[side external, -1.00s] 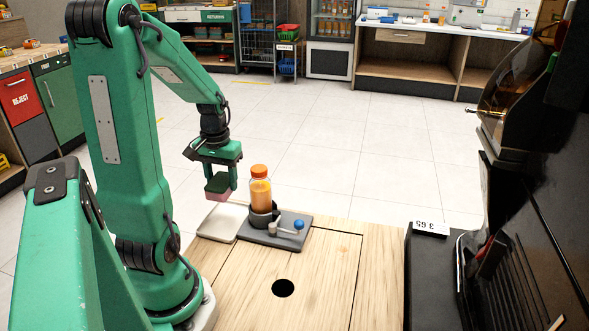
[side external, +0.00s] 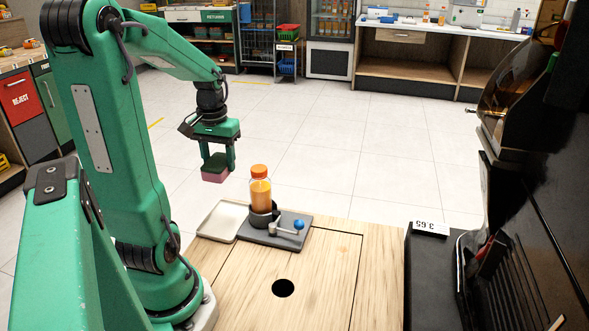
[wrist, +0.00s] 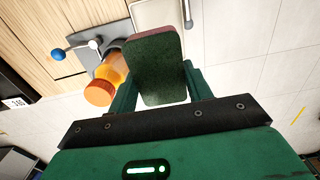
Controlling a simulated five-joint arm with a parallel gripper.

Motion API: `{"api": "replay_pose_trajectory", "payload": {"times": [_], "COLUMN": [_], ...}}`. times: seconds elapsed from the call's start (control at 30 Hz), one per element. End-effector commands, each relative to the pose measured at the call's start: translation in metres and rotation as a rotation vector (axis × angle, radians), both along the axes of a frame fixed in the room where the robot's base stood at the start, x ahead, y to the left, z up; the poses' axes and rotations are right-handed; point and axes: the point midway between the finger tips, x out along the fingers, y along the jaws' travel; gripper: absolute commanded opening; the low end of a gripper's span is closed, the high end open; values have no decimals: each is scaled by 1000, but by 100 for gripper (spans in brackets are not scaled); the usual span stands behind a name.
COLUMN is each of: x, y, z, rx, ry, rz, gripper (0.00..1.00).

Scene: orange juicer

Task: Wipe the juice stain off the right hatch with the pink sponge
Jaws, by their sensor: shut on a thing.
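My gripper (side external: 217,163) is shut on the pink sponge (side external: 214,176) and holds it in the air, above and left of the juice bottle. In the wrist view, the sponge's dark green face (wrist: 155,66) sits between my gripper's fingers (wrist: 158,88), with a pinkish edge along its top. The wooden counter top (side external: 330,290) has seams that outline hatch panels; a seam runs down its right part. A small faint mark (side external: 343,248) shows near the back right; I cannot tell whether it is the juice stain.
An orange-capped juice bottle (side external: 260,192) stands upright in a dark holder on a grey plate (side external: 294,238) with a blue-knobbed lever (side external: 298,225). A pale tray (side external: 222,222) is left of it. A dark machine (side external: 520,190) stands at right. The counter has a round hole (side external: 283,288).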

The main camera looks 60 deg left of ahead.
Motion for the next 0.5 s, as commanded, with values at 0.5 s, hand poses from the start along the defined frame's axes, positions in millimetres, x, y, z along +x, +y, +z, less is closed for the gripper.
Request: {"api": "replay_pose_trajectory", "payload": {"times": [0.5], "x": [31], "y": [-12], "z": [54], "rx": [-1], "ry": [1], "rz": [-84], "gripper": [31]}}
